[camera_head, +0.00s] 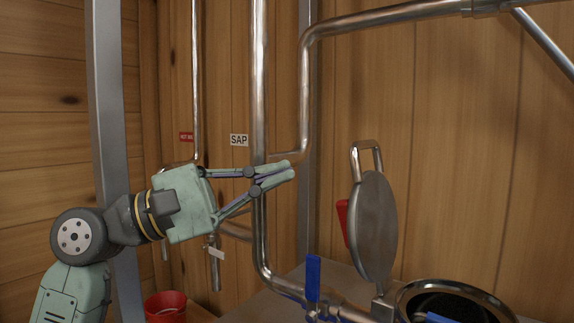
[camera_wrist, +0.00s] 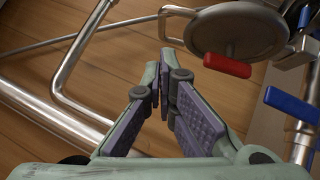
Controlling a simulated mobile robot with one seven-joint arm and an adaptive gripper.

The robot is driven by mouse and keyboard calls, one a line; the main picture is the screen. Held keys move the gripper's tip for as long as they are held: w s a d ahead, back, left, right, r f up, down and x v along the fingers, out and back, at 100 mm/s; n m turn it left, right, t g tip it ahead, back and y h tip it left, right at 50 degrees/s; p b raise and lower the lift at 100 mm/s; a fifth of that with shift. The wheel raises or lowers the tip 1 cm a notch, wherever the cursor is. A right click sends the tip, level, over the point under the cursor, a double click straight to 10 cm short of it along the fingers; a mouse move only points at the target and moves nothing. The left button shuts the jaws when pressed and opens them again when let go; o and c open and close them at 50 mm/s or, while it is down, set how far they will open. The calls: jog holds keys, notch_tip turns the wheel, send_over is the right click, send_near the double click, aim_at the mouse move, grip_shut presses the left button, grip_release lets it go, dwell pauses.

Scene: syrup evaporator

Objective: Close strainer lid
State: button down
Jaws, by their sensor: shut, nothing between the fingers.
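The strainer lid (camera_head: 373,230) is a round grey metal disc with a loop handle on its upper edge. It stands raised, nearly upright, on its hinge beside the strainer opening (camera_head: 490,293), a dark round hole with a metal rim. A red grip (camera_head: 342,222) sticks out at the lid's left side. In the wrist view the lid (camera_wrist: 238,32) is at the upper right, with the red grip (camera_wrist: 227,66) below it. My gripper (camera_head: 290,170) is shut and empty, left of the lid and apart from it. In the wrist view its fingertips (camera_wrist: 166,62) point toward the lid's side.
A vertical metal pipe (camera_head: 260,90) runs beside my gripper, and another pipe bends above. A blue valve handle (camera_head: 313,277) stands upright left of the lid. A red bucket (camera_head: 166,306) is at lower left. Open air lies between gripper and lid.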

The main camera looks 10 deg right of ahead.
jog(key=p+x, duration=0.2)
jog(key=x, duration=0.6)
jog(key=shift+s+d+r, duration=0.1)
jog(key=shift+s+d, duration=0.05)
